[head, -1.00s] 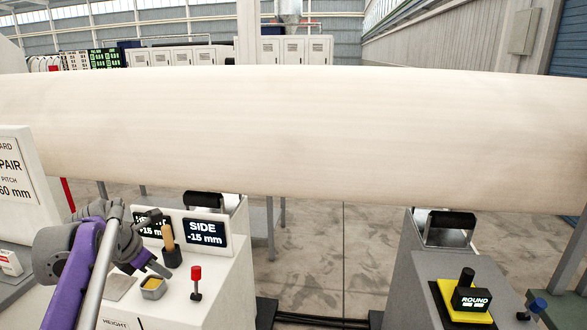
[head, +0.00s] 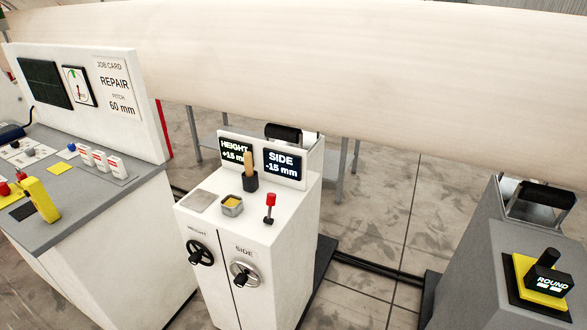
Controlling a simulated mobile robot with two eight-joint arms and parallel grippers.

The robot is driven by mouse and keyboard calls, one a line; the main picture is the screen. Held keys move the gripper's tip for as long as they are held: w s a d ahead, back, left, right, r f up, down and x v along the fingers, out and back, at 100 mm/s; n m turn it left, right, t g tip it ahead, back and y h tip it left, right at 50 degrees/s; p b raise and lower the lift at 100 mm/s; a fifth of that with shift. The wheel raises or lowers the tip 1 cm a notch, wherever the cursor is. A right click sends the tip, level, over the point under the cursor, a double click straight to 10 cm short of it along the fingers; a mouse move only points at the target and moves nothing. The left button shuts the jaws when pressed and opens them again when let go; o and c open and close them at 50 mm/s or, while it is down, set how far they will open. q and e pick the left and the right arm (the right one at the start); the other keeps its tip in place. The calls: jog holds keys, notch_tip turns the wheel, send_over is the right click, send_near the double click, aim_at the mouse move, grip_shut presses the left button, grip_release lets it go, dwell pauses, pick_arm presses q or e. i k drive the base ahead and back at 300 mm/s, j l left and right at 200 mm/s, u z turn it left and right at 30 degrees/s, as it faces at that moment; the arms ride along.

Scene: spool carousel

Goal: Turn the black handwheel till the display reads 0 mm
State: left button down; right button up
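The black handwheel (head: 200,252) is on the front of the white cabinet (head: 265,215), under the label HEIGHT. A silver handwheel (head: 244,274) with a dark knob is to its right, under the label SIDE. On top of the cabinet, the HEIGHT display (head: 234,152) reads +15 mm, partly covered by a wooden handle. The SIDE display (head: 284,164) reads -15 mm. Neither of my grippers is in view.
A red-topped lever (head: 270,208), a grey cup (head: 232,205) and a wooden-handled tool (head: 249,172) stand on the cabinet. A grey bench (head: 95,185) is at left, a grey pedestal (head: 475,280) at right. A large pale roll (head: 350,85) spans behind. Floor between cabinet and pedestal is mostly open.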

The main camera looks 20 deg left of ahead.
aim_at(196, 258)
jog(key=u, duration=1.6)
jog(key=j+z, duration=0.75)
jog(key=i+j+z, duration=0.2)
jog(key=z, duration=0.25)
jog(key=i+j+z, duration=0.1)
jog(key=j+z, duration=0.3)
